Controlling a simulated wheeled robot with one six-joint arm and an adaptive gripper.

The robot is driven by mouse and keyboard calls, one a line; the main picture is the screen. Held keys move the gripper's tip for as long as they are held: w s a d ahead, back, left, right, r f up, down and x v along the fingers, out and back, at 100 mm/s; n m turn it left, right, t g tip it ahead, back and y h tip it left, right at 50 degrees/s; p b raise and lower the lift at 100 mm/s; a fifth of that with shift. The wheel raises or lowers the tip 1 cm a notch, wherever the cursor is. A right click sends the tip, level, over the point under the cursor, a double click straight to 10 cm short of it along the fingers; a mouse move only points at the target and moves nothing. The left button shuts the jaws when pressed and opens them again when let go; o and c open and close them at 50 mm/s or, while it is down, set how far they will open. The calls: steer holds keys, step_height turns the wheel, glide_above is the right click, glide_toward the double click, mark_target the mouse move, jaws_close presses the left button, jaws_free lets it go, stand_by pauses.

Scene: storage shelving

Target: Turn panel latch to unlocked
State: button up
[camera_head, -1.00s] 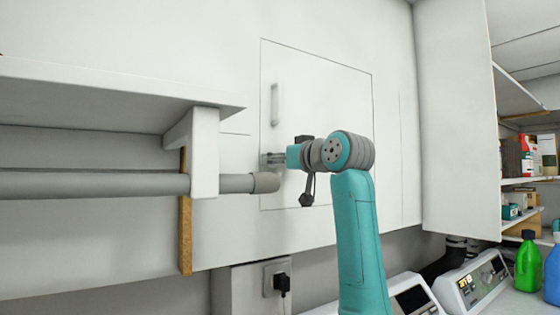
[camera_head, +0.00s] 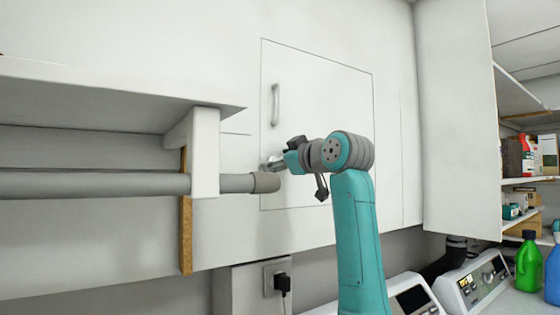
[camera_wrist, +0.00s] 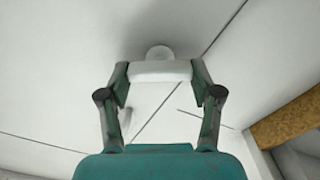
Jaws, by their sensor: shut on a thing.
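The panel (camera_head: 330,110) is a flat white door, outlined by thin dark lines in the white wall. The latch (camera_wrist: 160,70) is a small white bar with a round base behind it, at the top centre of the wrist view. My gripper (camera_wrist: 160,82) has one finger at each end of the bar and is shut on it. In the head view my gripper (camera_head: 272,163) is at the panel's left edge, rolled at a tilt. The latch is mostly hidden behind the fingers there.
A vertical handle (camera_head: 275,105) is on the panel above my gripper. A grey rail (camera_head: 110,184) under a white shelf (camera_head: 100,90) ends just below and left of my gripper. A white cabinet side (camera_head: 455,120) stands to the right. A plugged socket (camera_head: 275,279) is below.

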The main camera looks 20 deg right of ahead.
steer(key=n, duration=1.1)
steer(key=shift+a+f+n, duration=0.1)
steer(key=shift+f+n, duration=0.15)
steer(key=shift+n, duration=0.15)
stand_by(0.3)
steer(key=o, duration=1.1)
steer(key=shift+o, duration=0.2)
steer(key=v, duration=1.2)
